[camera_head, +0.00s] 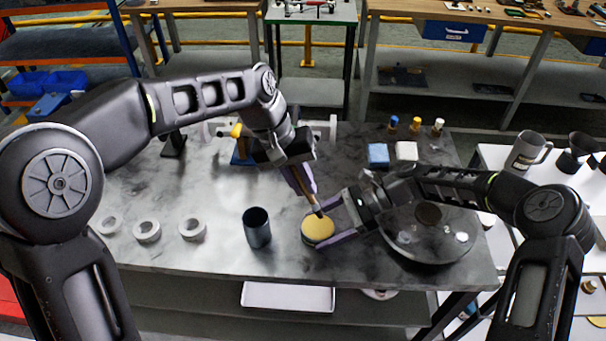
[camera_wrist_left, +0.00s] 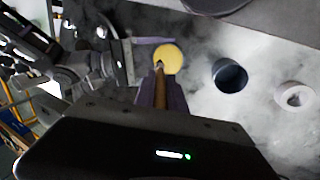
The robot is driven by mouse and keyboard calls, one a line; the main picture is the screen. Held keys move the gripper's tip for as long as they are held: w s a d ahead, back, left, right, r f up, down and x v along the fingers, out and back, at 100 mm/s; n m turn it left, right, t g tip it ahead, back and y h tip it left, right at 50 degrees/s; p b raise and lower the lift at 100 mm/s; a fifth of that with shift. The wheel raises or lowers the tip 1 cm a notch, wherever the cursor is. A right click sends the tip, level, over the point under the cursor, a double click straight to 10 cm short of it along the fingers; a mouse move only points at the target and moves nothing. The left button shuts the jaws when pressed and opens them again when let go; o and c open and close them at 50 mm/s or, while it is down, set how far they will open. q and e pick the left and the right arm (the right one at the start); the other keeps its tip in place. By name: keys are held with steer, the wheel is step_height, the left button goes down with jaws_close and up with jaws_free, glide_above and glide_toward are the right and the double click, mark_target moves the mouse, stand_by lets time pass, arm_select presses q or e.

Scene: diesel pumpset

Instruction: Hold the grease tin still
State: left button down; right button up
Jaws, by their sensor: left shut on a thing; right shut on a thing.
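The grease tin (camera_head: 317,231) is a low round tin with a yellow top, standing on the grey bench near its front edge. It also shows in the left wrist view (camera_wrist_left: 171,58). My right gripper (camera_head: 328,222) comes from the right, its purple fingers on either side of the tin, shut on it. My left gripper (camera_head: 302,182) is above the tin, pointing down, shut on a thin brush-like tool (camera_head: 309,199) with a wooden handle and dark tip. The tool's tip is over the yellow top; I cannot tell whether it touches.
A dark cup (camera_head: 257,228) stands just left of the tin. Several pale rings (camera_head: 147,231) lie farther left. A round glassy dish (camera_head: 430,247) sits under my right arm. Blue (camera_head: 378,154) and white (camera_head: 406,151) blocks are behind. The bench's front edge is close.

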arm_select(q)
steer(key=shift+f, duration=1.45)
steer(key=shift+f, duration=0.7)
stand_by(1.2)
steer(key=shift+r, duration=0.15)
steer(key=shift+r, duration=3.45)
arm_select(e)
steer(key=o, duration=1.8)
steer(key=shift+d, duration=0.1)
steer(key=v, duration=1.2)
